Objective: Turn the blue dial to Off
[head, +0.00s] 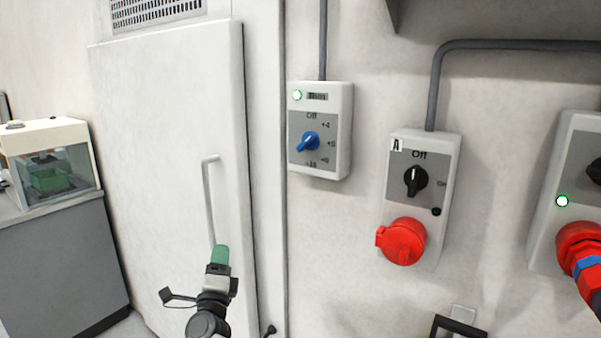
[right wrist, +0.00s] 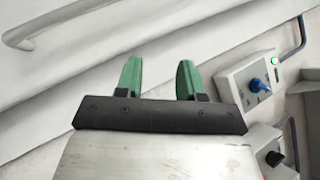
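The blue dial (head: 308,141) is on a grey-faced white control box (head: 340,172) on the wall. "Off" is printed above it and other marks run down its right side. Its grip slants from lower left to upper right, not toward "Off"; which end is the pointer I cannot tell. My right gripper (head: 220,254), with green fingers, is left of and below the box, in front of the white door. The right wrist view shows the gripper (right wrist: 160,80) open and empty, with the blue dial (right wrist: 258,85) apart to its right. My left gripper is not in view.
A green lamp (head: 297,95) is lit on the dial's box. The white door (head: 150,150) has a handle (head: 208,195) near my right gripper. Another box with a black dial (head: 416,181) and red socket (head: 402,242) hangs to the right. Bare wall separates the boxes.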

